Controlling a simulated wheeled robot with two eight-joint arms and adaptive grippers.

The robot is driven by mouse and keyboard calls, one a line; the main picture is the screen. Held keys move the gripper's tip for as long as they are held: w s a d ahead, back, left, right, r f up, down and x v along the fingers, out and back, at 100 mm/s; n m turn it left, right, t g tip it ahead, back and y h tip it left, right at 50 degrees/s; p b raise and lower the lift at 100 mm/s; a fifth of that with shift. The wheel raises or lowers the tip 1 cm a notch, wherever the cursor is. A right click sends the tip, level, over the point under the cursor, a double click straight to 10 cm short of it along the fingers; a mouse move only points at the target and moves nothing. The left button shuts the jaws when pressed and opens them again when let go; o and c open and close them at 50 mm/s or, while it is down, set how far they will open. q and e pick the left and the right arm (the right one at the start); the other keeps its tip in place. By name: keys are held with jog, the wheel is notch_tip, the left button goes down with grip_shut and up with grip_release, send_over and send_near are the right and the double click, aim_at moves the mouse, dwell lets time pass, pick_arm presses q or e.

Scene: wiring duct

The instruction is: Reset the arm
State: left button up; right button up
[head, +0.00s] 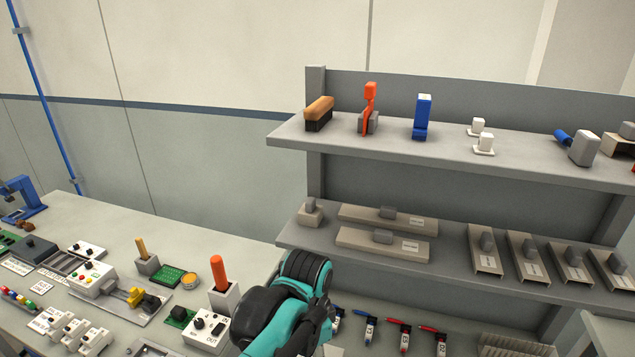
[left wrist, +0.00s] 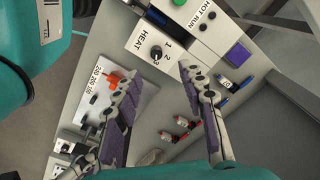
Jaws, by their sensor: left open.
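My left gripper (left wrist: 160,73) is open and empty in the left wrist view, its two purple-padded fingers spread above the grey bench. Between and beyond the fingertips is a white box marked HEAT with a black knob (left wrist: 156,52); the fingers look apart from it, though the height is hard to tell. A teal and black arm link of mine rises at the bottom middle of the head view; its gripper fingers do not show there. My right gripper is in neither view.
A grey shelf (head: 455,155) holds a brush (head: 318,113), a blue block (head: 423,118) and several grey parts. The bench at left carries an orange-handled tool (head: 219,272) and a green board (head: 172,274). An orange part (left wrist: 113,79) lies by the left finger. Red-handled tools (left wrist: 186,122) lie between the fingers.

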pick_arm(q)
jog(key=s+a+f+n+t+b, duration=0.1)
jog(key=s+a+f+n+t, duration=0.1)
jog(key=a+n, duration=0.4)
jog(key=s+a+f+n+t+b, duration=0.2)
jog(key=a+n, duration=0.4)
jog(key=a, duration=0.4)
jog(key=s+f+t, duration=0.1)
jog(key=t, duration=0.1)
jog(key=shift+a+t, duration=0.3)
jog(key=shift+t, duration=0.1)
jog(key=shift+s+f, duration=0.1)
jog(key=shift+f, duration=0.05)
dwell(0.4)
